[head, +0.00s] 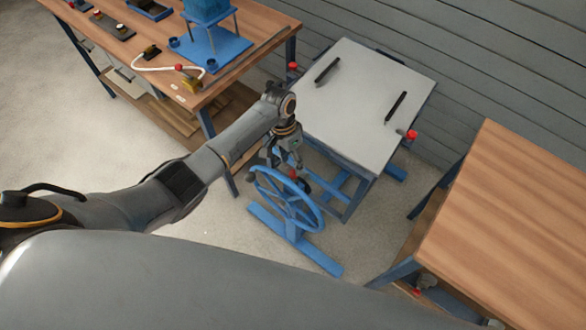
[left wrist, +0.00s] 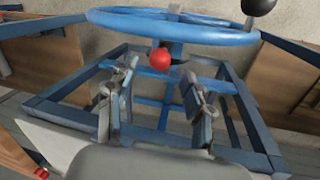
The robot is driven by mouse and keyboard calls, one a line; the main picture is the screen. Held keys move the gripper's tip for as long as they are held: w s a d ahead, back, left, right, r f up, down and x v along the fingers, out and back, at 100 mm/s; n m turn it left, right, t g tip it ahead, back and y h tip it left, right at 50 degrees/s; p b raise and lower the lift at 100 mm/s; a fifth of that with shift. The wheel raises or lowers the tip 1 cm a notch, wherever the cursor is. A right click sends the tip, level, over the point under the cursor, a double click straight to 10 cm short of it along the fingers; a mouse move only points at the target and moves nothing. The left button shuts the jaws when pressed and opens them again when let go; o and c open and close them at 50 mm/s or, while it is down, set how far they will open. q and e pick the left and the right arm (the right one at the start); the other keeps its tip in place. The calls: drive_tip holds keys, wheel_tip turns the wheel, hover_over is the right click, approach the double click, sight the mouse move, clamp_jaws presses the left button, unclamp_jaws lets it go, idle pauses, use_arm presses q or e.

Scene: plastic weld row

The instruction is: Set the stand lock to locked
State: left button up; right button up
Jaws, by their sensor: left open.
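A blue handwheel (head: 288,198) stands on blue feet on the floor, beside a white-topped table. It spans the top of the left wrist view (left wrist: 200,32), with a black knob on its rim. A red ball knob (left wrist: 159,59), which looks like the stand lock's handle, sits just below the wheel rim. My left gripper (head: 287,170) is at the wheel's upper edge, pointing down. In the left wrist view its fingers (left wrist: 162,100) are apart, and the knob shows in the gap beyond them. I cannot tell the lock's setting. My right gripper is out of view.
The white-topped table (head: 350,110) has two dark bars on top and red knobs at its corners. A wooden workbench (head: 255,25) with blue fixtures stands at upper left. Another wooden table (head: 510,220) is at right. Bare floor surrounds the wheel's feet.

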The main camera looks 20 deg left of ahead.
sight(293, 171)
use_arm(q)
drive_tip(key=shift+s+d+f, duration=0.1)
drive_tip(key=shift+d+f, duration=0.1)
drive_tip(key=shift+f, duration=0.9)
drive_tip(key=shift+s+d+f, duration=0.1)
drive_tip(key=shift+d+f, duration=0.1)
drive_tip(key=shift+f, duration=0.9)
drive_tip(key=shift+c, duration=0.2)
clamp_jaws()
